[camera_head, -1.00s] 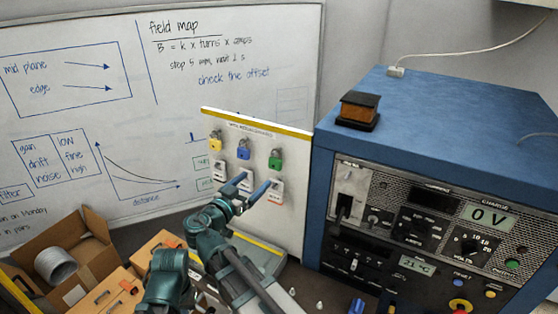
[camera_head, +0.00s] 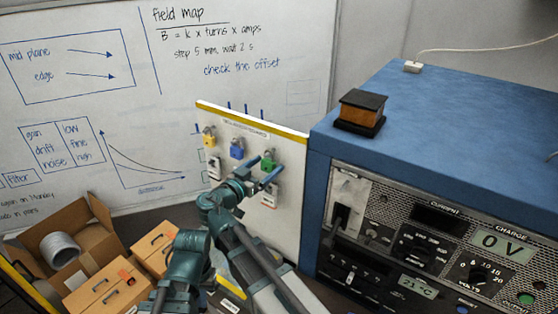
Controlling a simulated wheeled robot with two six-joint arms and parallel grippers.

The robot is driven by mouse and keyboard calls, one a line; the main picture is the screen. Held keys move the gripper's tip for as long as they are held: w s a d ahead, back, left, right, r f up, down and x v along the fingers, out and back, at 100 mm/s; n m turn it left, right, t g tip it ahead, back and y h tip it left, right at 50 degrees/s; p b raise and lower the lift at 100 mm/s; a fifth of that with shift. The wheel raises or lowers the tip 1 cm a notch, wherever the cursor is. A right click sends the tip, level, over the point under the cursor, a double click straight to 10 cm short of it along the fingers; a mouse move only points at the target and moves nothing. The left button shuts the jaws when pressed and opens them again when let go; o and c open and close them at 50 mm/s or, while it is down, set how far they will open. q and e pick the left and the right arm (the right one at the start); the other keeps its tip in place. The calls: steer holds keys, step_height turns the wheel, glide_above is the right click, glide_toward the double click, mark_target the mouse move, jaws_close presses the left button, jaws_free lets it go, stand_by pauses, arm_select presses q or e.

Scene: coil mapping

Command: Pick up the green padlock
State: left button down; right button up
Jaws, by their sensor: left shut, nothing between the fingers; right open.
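The green padlock (camera_head: 268,162) hangs at the right end of a row of padlocks on the upright white board. My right gripper (camera_head: 262,174) is open in front of the board, with its blue fingertips spread just below and over the lower part of the green padlock. I cannot tell whether they touch it. My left gripper (camera_head: 190,242) is lower and further left, away from the padlocks. It is shut and empty, and its fingertips are hard to make out against the arm.
A blue padlock (camera_head: 237,148) and a yellow padlock (camera_head: 209,140) hang left of the green one, with tags below. A blue instrument cabinet (camera_head: 425,112) stands close to the board's right. Cardboard boxes (camera_head: 100,290) lie at lower left.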

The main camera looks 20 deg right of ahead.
steer(key=shift+w+d, duration=0.25)
steer(key=shift+d, duration=0.05)
steer(key=shift+s+a, duration=0.1)
steer(key=shift+a, duration=0.3)
steer(key=shift+c, duration=1)
steer(key=shift+d, duration=0.25)
steer(key=c, duration=0.5)
arm_select(q)
steer(key=shift+d, duration=0.2)
arm_select(e)
jaws_close()
arm_select(q)
steer(key=shift+a+r, duration=0.1)
steer(key=shift+r, duration=0.05)
arm_select(e)
steer(key=shift+r, duration=0.15)
